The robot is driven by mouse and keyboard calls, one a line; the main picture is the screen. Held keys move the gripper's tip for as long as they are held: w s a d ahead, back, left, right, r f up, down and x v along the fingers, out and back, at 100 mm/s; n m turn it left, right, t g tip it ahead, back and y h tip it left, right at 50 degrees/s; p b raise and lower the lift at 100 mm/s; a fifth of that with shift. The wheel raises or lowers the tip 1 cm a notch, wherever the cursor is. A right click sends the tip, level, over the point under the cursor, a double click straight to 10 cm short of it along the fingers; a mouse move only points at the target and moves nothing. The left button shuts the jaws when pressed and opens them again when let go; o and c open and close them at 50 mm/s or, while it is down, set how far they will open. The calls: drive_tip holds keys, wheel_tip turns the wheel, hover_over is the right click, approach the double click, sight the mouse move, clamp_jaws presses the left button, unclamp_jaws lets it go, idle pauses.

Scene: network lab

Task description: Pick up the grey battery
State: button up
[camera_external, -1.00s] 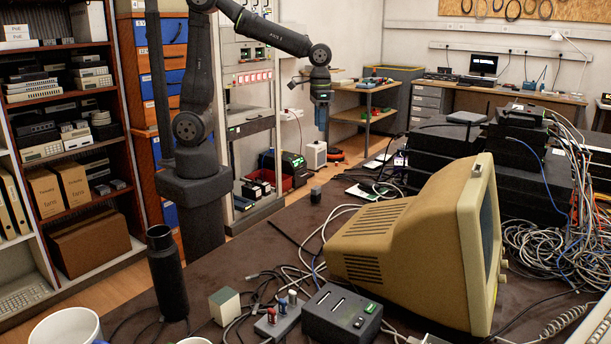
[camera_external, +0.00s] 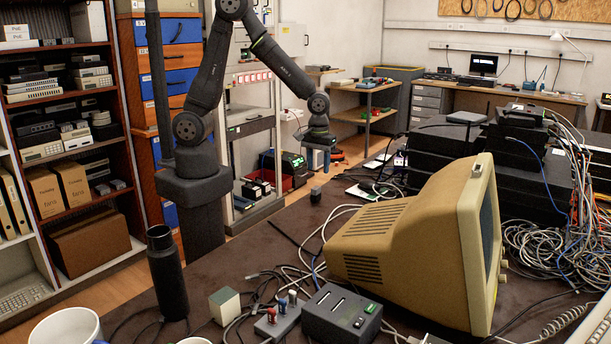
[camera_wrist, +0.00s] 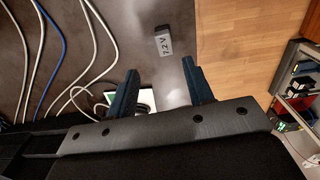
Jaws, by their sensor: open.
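The grey battery (camera_wrist: 164,45) is a small block marked "7.2V" in the wrist view, lying on the dark tabletop near its edge. In the external view a small grey block (camera_external: 316,195) stands on the table, matching it. My gripper (camera_wrist: 160,71) is open, its two blue fingers apart with nothing held between them. The battery shows just past the fingertips, between their lines. In the external view my gripper (camera_external: 318,162) points down and is above the battery in the picture, apart from it.
White cables (camera_wrist: 93,50) and a blue cable (camera_wrist: 59,45) run across the table left of the battery. A white and green item (camera_wrist: 146,97) shows partly behind the fingers. The beige monitor (camera_external: 400,235) stands nearer the external camera. Table around the battery is clear.

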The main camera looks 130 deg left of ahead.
sight(316, 187)
wheel_tip(316, 187, down, 4)
drive_tip(key=shift+f, duration=0.25)
drive_tip(key=shift+s+f, duration=0.2)
drive_tip(key=shift+f, duration=1.15)
drive_tip(key=shift+s+f, duration=0.15)
drive_tip(key=shift+f, duration=1.2)
clamp_jaws()
